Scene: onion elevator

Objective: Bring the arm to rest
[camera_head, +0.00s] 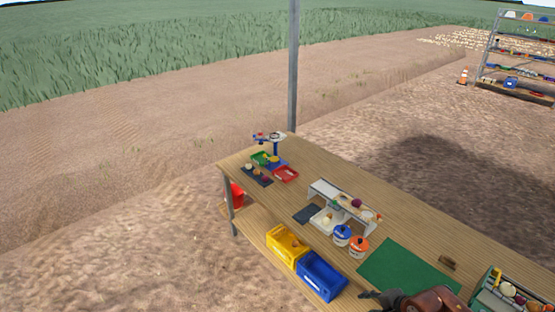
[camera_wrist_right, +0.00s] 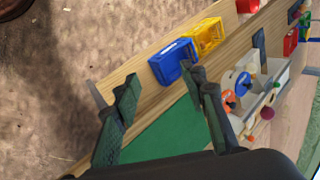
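My right gripper (camera_wrist_right: 165,95) shows in the right wrist view with its two dark fingers spread wide and nothing between them. It is over the green mat (camera_wrist_right: 172,138) at the near edge of the wooden table. In the head view the right gripper (camera_head: 372,299) is at the bottom edge, beside the green mat (camera_head: 405,268), partly cut off, with a brown arm link of mine behind it. My left gripper is not in either view.
The wooden table (camera_head: 405,215) holds a white rack (camera_head: 343,196), a blue pot (camera_head: 342,236), an orange pot (camera_head: 359,247) and a crate (camera_head: 490,290) of produce. Yellow (camera_head: 287,246) and blue (camera_head: 321,276) crates are on the lower shelf. A pole (camera_head: 293,70) stands behind.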

